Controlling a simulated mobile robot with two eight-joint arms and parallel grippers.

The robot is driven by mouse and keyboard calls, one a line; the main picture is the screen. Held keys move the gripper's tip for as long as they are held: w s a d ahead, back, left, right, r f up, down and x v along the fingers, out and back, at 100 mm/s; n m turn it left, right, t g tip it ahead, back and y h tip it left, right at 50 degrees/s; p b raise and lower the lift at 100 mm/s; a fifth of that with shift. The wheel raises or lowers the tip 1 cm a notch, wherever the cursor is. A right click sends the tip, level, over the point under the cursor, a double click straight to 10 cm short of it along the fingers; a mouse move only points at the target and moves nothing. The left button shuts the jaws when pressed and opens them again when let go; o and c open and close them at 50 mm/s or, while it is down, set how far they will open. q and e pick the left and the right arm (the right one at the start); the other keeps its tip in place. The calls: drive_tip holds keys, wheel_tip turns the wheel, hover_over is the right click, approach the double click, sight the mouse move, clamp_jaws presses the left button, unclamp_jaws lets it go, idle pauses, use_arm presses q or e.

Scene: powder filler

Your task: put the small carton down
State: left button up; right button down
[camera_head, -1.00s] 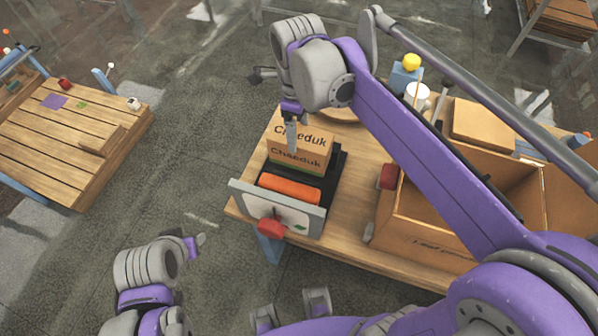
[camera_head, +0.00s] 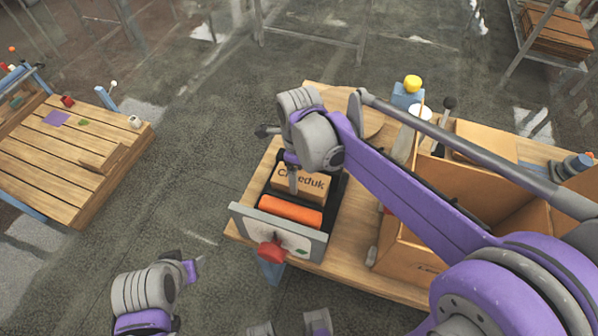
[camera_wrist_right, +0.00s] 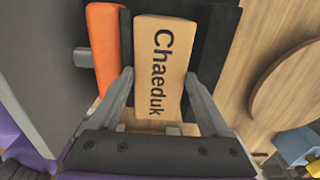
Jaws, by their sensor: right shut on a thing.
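The small carton (camera_head: 314,184) is tan and box-shaped, with "Chaeduk" printed on its face. It sits low in the black bed of the machine at the table's near left end, just behind an orange roller (camera_head: 290,211). My right gripper (camera_head: 294,186) reaches down onto it from above. In the right wrist view the carton (camera_wrist_right: 160,62) lies between the two grey fingers of the right gripper (camera_wrist_right: 159,80), which are shut on it. Whether its underside fully rests on the bed is hidden. My left gripper (camera_head: 194,269) is away from the carton, over the floor, its jaws unclear.
The machine's grey front plate (camera_head: 245,222) carries a red knob (camera_head: 270,252). A large open cardboard box (camera_head: 410,262) stands to the right, partly behind my right arm. A yellow-topped blue item (camera_head: 406,96) and a white cup (camera_head: 420,112) stand further back.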

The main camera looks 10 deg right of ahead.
drive_tip(key=shift+f, duration=0.15)
unclamp_jaws()
drive_tip(key=shift+r, duration=0.2)
wheel_tip(320, 180, up, 12)
drive_tip(key=p, duration=0.1)
